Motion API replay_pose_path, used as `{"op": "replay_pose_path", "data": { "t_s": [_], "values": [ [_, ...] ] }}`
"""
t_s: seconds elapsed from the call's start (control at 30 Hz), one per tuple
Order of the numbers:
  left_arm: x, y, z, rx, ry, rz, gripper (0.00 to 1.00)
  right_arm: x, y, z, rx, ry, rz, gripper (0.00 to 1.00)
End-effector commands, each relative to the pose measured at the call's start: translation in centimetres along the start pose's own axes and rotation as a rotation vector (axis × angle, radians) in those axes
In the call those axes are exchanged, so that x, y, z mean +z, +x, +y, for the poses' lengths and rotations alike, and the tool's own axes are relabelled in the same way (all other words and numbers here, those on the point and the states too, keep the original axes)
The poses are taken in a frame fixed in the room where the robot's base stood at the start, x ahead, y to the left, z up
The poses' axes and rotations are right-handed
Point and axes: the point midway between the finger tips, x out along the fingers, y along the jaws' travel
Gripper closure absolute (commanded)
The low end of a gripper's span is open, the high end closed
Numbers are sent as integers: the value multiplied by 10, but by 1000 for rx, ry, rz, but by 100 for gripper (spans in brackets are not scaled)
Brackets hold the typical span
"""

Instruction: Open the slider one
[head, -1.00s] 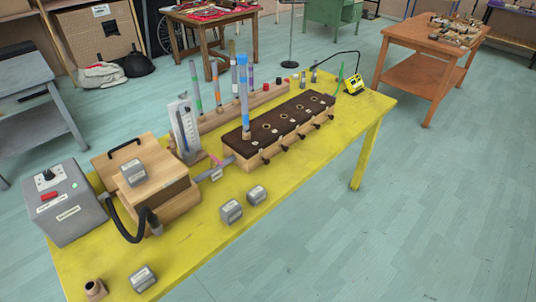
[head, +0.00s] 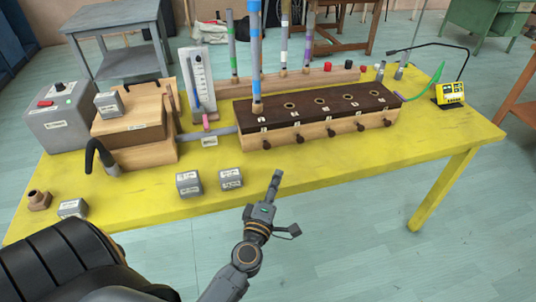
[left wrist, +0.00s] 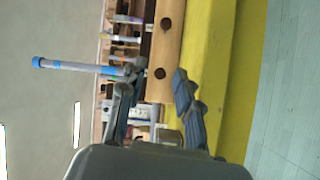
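The wooden wind chest (head: 315,133) has a dark top with holes and a row of several dark slider knobs along its front. The leftmost knob (head: 267,144), under a small label, appears to be slider one. A grey tube with a blue band (head: 255,60) stands upright in the leftmost hole. My left gripper (head: 276,178) is in front of the chest, below and slightly right of that knob, apart from it. In the left wrist view its two fingers (left wrist: 155,80) are spread, with the chest front and two knobs (left wrist: 160,73) beyond them. My right gripper is not in view.
Two small grey weights (head: 189,183) lie on the yellow table (head: 340,178) left of my gripper. A bellows box (head: 135,130) and grey blower box (head: 68,125) stand at the left. The table's front strip is mostly clear.

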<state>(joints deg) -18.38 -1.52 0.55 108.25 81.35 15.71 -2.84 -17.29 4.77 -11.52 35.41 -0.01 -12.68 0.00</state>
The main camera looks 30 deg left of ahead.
Motion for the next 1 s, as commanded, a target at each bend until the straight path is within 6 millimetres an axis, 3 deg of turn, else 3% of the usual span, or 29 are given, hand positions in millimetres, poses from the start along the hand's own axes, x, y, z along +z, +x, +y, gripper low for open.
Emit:
{"op": "replay_pose_path", "data": {
  "t_s": [0.13, 0.37, 0.8, 1.0],
  "values": [
    [-29, 3, -6, -29, -130, 133, 67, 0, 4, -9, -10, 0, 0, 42],
    [-41, 17, -10, -46, -173, 183, 67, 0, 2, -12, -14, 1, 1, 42],
    [-55, 104, -17, -47, -170, 180, 67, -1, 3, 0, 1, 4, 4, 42],
    [-60, 130, -19, -48, -171, 179, 67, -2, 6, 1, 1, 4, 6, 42]
  ]
}}
